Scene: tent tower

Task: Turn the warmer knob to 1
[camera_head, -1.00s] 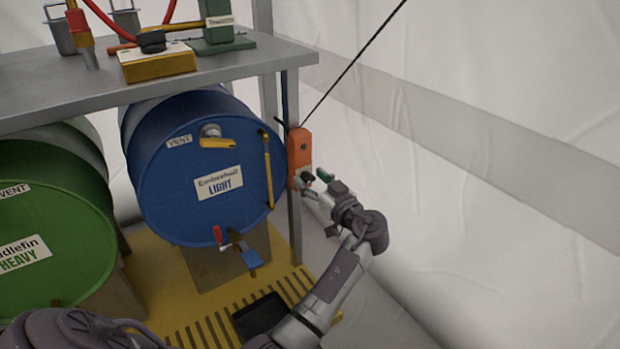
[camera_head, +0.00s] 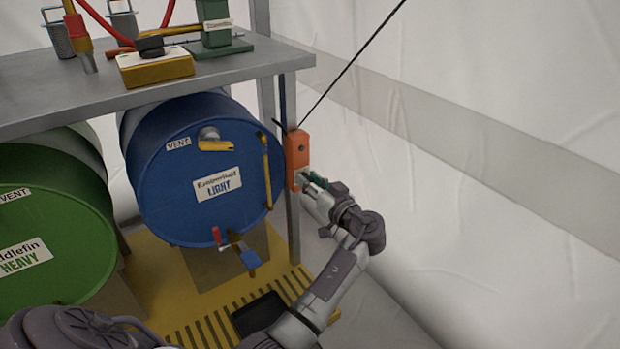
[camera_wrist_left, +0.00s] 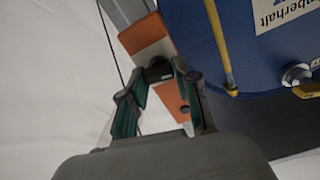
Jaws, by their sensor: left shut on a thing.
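The warmer is an orange box (camera_head: 297,148) with a pale plate, fixed to the grey post of the rack right of the blue drum. It also shows in the left wrist view (camera_wrist_left: 143,34). Its dark knob (camera_wrist_left: 158,71) sits between my fingertips in the wrist view; its pointer and scale marks cannot be read. My left gripper (camera_head: 310,179) reaches the box from the lower right. In the wrist view my left gripper (camera_wrist_left: 163,74) is shut on the knob, with a green-lined finger on each side. My right gripper is not in view.
The blue drum (camera_head: 165,205) with a yellow sight tube (camera_head: 267,170) stands close left of the box. A green drum (camera_head: 85,270) is farther left. A grey shelf (camera_head: 80,95) with tools lies above. A dark cord (camera_head: 350,65) rises from the box. The white tent wall (camera_head: 480,200) is at right.

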